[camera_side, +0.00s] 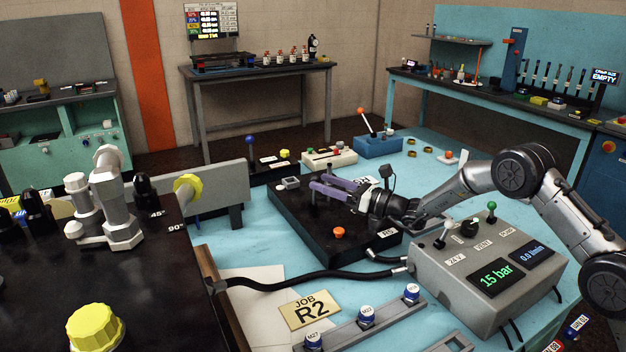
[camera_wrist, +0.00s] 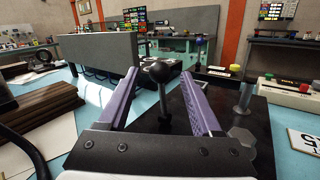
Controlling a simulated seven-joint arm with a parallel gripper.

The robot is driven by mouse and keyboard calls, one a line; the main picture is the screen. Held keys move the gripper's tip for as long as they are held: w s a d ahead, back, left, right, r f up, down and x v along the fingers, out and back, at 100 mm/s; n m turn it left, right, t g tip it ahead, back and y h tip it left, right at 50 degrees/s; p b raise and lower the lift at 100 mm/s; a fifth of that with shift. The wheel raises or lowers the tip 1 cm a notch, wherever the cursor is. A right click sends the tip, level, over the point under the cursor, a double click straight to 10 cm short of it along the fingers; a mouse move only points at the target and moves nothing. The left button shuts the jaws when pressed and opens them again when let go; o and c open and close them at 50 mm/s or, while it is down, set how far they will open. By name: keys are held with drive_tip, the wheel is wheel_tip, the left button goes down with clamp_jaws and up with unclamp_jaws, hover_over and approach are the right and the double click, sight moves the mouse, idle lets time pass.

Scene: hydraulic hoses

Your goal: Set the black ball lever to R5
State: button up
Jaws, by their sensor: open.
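The black ball lever (camera_wrist: 160,72) stands upright on a metal stem from a dark plate in the wrist view. My gripper (camera_wrist: 160,82) is open, with one purple finger on each side of the ball, and clear space shows between ball and fingers. In the side view my gripper (camera_side: 320,185) reaches left, low over the black plate (camera_side: 290,215); the ball is not clear there among the fingers. A white label (camera_side: 388,233) sits on the plate's near right edge, too small to read surely. A yellow card (camera_side: 310,310) reads "JOB R2". I see no readable R5 mark.
An orange knob (camera_side: 339,232) sits on the plate. A blue ball lever (camera_side: 250,140) and an orange ball lever (camera_side: 361,111) stand behind it. A grey console (camera_side: 430,270) with a green ball lever (camera_side: 491,206) stands at right. A black hose (camera_side: 300,280) runs in front.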

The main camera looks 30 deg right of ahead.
drive_tip(key=shift+s+d, duration=0.35)
drive_tip(key=shift+s, duration=0.2)
